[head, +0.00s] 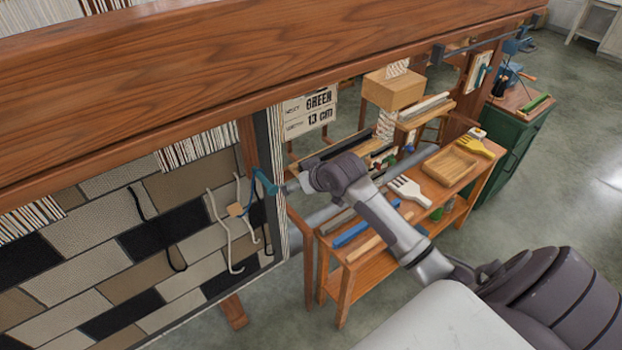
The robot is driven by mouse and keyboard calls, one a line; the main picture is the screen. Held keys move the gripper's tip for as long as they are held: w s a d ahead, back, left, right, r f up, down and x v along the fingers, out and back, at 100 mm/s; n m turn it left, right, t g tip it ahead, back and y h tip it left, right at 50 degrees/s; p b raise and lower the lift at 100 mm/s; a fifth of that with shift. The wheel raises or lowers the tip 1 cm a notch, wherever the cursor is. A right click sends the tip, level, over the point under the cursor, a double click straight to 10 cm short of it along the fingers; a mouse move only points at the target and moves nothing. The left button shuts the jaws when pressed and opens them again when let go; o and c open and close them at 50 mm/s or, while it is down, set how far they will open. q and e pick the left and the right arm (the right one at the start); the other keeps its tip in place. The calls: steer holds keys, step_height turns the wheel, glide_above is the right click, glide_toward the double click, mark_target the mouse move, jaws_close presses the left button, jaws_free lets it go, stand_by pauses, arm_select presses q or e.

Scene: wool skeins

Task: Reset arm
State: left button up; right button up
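My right arm comes in from the lower right and reaches across to the loom's near upright. Its gripper (291,187) is at the edge of the hanging woven panel (130,250), close to a teal bracket (264,183). The fingers are small and partly hidden by the wrist, so I cannot tell whether they are open or shut, or whether they touch the bracket. My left gripper is not in view.
A wooden loom beam (250,50) crosses the top. Pale cords (222,230) hang before the panel. A wooden bench (384,262) beyond the arm holds a tray (450,166), a pale comb (409,190) and a yellow comb (475,147). A green cabinet (512,150) stands behind. Floor is clear at right.

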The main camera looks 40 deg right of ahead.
steer(key=v, duration=0.7)
steer(key=s+d+f+m+g+b, duration=0.1)
steer(key=s+f+b, duration=0.1)
steer(key=f, duration=1)
steer(key=s+d+f+g+b, duration=0.1)
steer(key=s+f+b, duration=0.15)
steer(key=f, duration=1.05)
steer(key=s+a+f+g+b, duration=0.1)
steer(key=s+f, duration=0.2)
steer(key=f, duration=0.3)
steer(key=s+f+g+h+b, duration=0.1)
steer(key=s+f+b, duration=0.15)
steer(key=f, duration=0.45)
steer(key=s+a+f, duration=0.1)
steer(key=s+f, duration=0.3)
steer(key=f, duration=0.2)
steer(key=s+a+f+n+g+b, duration=0.1)
steer(key=s+a+f, duration=0.4)
steer(key=s+f, duration=0.7)
steer(key=s+a+f+n+g+b, duration=0.2)
steer(key=s+a+f+b, duration=0.3)
steer(key=s+f, duration=0.7)
steer(key=s+a+g, duration=0.1)
steer(key=s, duration=0.7)
steer(key=shift+y, duration=0.3)
